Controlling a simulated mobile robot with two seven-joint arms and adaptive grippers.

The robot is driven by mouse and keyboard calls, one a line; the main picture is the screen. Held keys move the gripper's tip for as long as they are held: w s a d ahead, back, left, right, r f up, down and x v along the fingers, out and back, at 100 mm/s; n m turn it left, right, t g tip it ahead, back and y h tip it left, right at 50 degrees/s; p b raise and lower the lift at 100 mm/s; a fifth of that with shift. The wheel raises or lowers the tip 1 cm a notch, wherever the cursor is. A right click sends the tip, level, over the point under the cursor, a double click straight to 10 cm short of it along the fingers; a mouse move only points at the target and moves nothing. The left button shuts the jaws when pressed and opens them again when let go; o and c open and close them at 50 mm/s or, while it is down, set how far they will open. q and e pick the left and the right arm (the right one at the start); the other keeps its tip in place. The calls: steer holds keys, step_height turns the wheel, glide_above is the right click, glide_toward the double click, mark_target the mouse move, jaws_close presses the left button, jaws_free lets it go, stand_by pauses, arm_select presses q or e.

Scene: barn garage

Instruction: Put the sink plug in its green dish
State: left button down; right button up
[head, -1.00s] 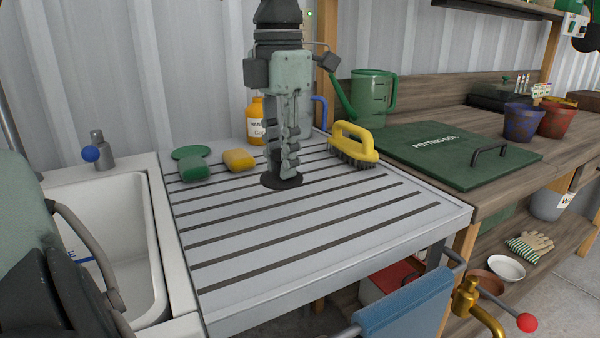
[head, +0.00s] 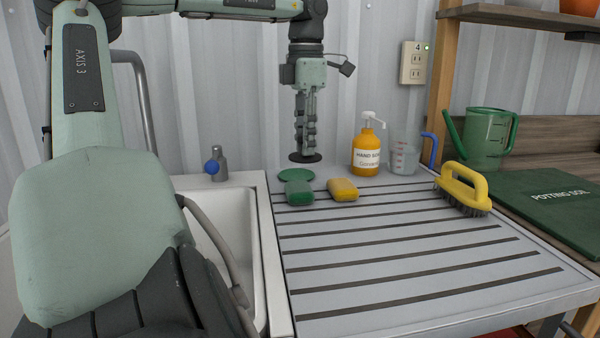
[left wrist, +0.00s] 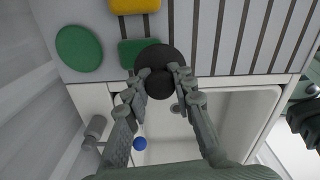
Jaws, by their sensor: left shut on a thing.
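My left gripper (head: 305,135) is shut on the sink plug (head: 305,157), a black disc hanging level below the fingertips. In the left wrist view the plug (left wrist: 172,57) sits between the two fingertips (left wrist: 158,80). The green dish (head: 296,175) is a flat round disc at the back left corner of the drainboard, also in the left wrist view (left wrist: 79,48). In the head view the plug appears just above and slightly right of the dish. In the left wrist view it lies to the dish's right, apart from it. My right gripper is not in view.
A green sponge (head: 300,193) and a yellow sponge (head: 343,189) lie just in front of the dish. A soap bottle (head: 366,155), clear jug (head: 404,158) and yellow brush (head: 463,188) stand rightward. The sink (head: 234,231) is left; the drainboard's front (head: 420,265) is clear.

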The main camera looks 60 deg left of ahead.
arm_select(q)
steer(key=s+a+p, duration=0.1)
steer(key=s+a, duration=0.2)
steer(key=a, duration=0.5)
steer(key=s+a, duration=0.3)
steer(key=a, duration=0.4)
steer(key=p, duration=0.2)
glide_above(297, 175)
step_height(297, 175, down, 6)
steer(key=shift+s+d+r, duration=0.1)
step_height(297, 175, down, 4)
steer(key=shift+r, duration=0.1)
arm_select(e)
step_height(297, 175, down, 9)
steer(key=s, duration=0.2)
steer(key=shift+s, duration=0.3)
arm_select(q)
steer(key=shift+f, duration=0.2)
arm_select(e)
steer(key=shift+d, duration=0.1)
arm_select(q)
steer(key=shift+f, duration=0.15)
steer(key=c, duration=1.3)
jaws_free()
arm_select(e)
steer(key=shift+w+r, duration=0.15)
